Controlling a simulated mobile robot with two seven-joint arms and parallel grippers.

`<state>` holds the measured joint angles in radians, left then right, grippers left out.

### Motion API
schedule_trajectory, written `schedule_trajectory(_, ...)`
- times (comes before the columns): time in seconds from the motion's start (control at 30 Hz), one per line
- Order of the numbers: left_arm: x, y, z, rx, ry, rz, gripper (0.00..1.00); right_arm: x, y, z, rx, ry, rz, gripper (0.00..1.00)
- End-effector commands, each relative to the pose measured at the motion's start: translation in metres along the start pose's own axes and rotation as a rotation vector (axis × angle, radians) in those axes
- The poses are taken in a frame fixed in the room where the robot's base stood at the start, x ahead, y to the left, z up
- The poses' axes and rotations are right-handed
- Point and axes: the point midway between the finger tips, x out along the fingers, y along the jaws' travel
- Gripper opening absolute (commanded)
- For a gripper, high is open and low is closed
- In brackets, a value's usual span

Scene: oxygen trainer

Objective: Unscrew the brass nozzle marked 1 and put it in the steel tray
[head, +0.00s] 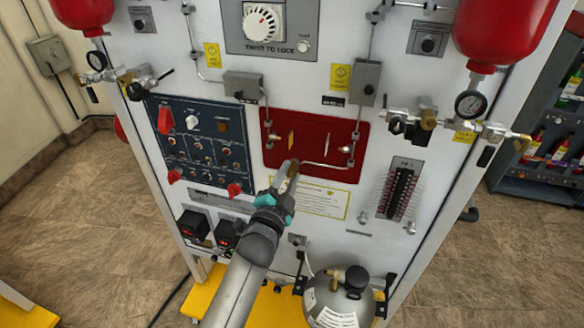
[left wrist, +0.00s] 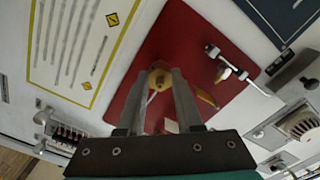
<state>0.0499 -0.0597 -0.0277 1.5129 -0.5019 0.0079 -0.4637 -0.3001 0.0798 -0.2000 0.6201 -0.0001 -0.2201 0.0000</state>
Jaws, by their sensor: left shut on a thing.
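My left gripper (head: 289,180) reaches up to the lower left part of the red panel (head: 273,151). Its fingers are shut on a small brass piece, which shows between the fingertips in the left wrist view (left wrist: 158,77). This looks like a brass nozzle, but no number on it can be read. Whether it still joins the panel or its pipe, I cannot tell. Another yellow brass-coloured piece (left wrist: 207,97) is apart from the fingers, on the same panel. I cannot make out a steel tray in either view. My right gripper is not in view.
The white upright board carries a blue switch panel (head: 198,142) left of the red panel and a gauge (head: 470,104) at right. Thin pipes and fittings (head: 356,135) project beside the red panel. A grey tank (head: 340,298) stands below.

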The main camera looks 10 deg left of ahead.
Motion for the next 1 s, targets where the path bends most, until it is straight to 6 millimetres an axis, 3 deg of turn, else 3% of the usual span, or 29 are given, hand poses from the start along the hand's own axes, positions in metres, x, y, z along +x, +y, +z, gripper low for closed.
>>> schedule_trajectory(0.13, -0.0007, 0.0013, -0.0001, -0.135, -0.003, 0.004, 0.00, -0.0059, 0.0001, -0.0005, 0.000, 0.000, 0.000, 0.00)
schedule_trajectory(0.67, -0.0008, 0.0020, 0.0003, -0.240, -0.002, 0.004, 0.00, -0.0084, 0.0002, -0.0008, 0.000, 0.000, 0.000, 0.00)
schedule_trajectory(0.7, -0.0008, 0.0020, 0.0003, -0.239, -0.002, 0.004, 0.35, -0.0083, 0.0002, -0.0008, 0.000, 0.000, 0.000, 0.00)
schedule_trajectory(0.93, -0.0006, 0.0012, 0.0000, -0.238, -0.001, 0.002, 0.61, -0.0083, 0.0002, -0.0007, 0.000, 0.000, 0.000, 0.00)
schedule_trajectory(1.0, -0.0005, 0.0009, -0.0001, -0.238, -0.001, 0.002, 0.64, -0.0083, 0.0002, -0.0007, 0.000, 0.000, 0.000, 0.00)
